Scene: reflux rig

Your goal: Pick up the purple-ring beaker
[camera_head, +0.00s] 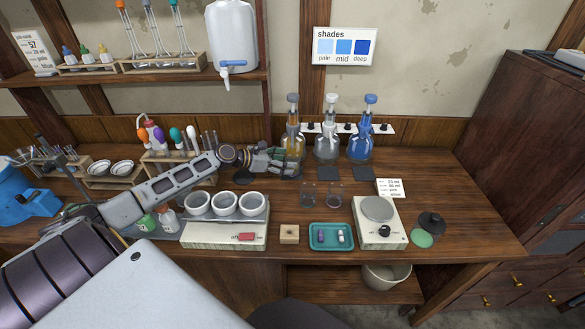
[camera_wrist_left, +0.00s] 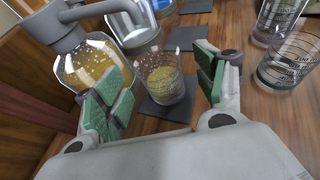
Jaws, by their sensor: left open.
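My left gripper (camera_head: 284,163) is open, low over the table in front of the left flask. In the head view this beaker is mostly hidden by the gripper. Two empty clear beakers (camera_head: 308,194) (camera_head: 334,195) stand to the right; the right one's rim looks faintly purple. My right gripper is out of view.
Flasks with yellow (camera_head: 293,145), clear (camera_head: 327,147) and blue (camera_head: 360,147) contents stand at the back. A teal tray (camera_head: 312,246), a scale (camera_head: 376,232) and a white heater block with bowls (camera_head: 220,238) are in front.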

